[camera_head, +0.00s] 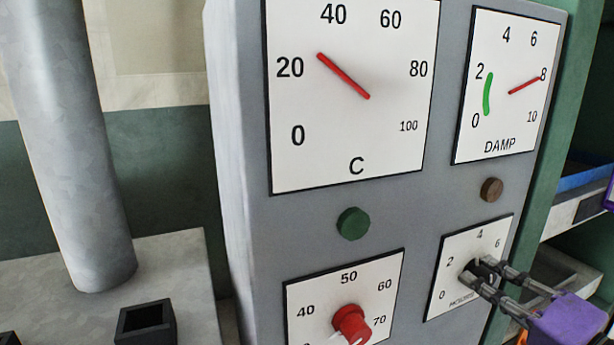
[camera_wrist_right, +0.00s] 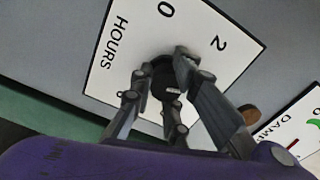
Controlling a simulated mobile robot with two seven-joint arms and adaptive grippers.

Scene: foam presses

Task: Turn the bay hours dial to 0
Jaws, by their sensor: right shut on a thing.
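In the right wrist view the plate (camera_wrist_right: 118,62) shows HOURS, 0 and 2. Its black knob (camera_wrist_right: 163,84) sits at the plate's middle and has a small pale mark. My right gripper (camera_head: 484,275), dark fingers on a purple body, is shut on the knob; its fingers (camera_wrist_right: 160,95) surround it in the wrist view. The fingers hide part of the scale, and I cannot tell which number the knob points to. My left gripper is not in view.
Above are a C gauge (camera_head: 330,150) and a DAMP gauge (camera_head: 520,120). A green button (camera_head: 353,223) and a brown button (camera_head: 491,189) sit below them. A red knob (camera_head: 351,322) is on the dial to the left. Shelves (camera_head: 575,220) stand at the right.

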